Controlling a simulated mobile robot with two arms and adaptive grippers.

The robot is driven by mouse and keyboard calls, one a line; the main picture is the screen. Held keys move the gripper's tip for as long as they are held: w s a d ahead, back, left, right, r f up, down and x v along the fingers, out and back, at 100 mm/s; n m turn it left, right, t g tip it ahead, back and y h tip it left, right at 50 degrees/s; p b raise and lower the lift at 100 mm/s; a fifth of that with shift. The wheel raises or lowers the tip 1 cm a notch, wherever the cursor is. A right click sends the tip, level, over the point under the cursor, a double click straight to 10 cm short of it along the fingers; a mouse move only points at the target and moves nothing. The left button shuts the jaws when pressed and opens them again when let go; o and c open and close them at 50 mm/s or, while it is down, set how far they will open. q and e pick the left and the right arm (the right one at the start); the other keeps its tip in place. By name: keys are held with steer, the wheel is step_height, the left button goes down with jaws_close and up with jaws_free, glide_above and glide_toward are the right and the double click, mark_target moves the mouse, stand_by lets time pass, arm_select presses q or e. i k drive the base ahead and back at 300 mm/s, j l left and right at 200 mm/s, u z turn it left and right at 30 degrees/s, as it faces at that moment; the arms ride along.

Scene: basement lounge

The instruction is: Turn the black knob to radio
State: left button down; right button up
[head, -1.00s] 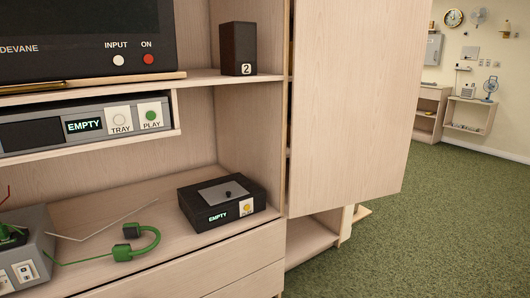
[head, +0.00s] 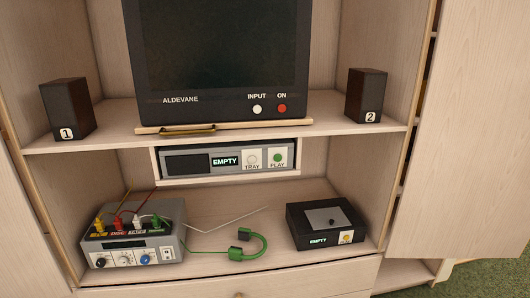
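A grey amplifier-like box (head: 134,236) sits on the lower shelf of the cabinet at the left in the head view. Its front has a black knob (head: 100,262) at the left end, a white knob (head: 124,260), a blue knob (head: 144,259) and a white switch plate (head: 167,253). The markings around the black knob are too small to read, so I cannot tell its setting. Yellow, red, white and green plugs stand in labelled sockets on its top. A dark display strip is above the knobs. Neither of my grippers is in view.
A green headphone-like piece (head: 247,246) on a green cord lies right of the box, near a thin pale rod (head: 225,221). A black player (head: 325,223) stands further right. A disc unit (head: 235,161), television (head: 238,60) and two speakers (head: 67,108) (head: 366,95) are above. An open door (head: 460,130) is right.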

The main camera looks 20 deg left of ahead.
mark_target(100, 263)
steer(key=j+u, duration=0.1)
steer(key=u, duration=1.95)
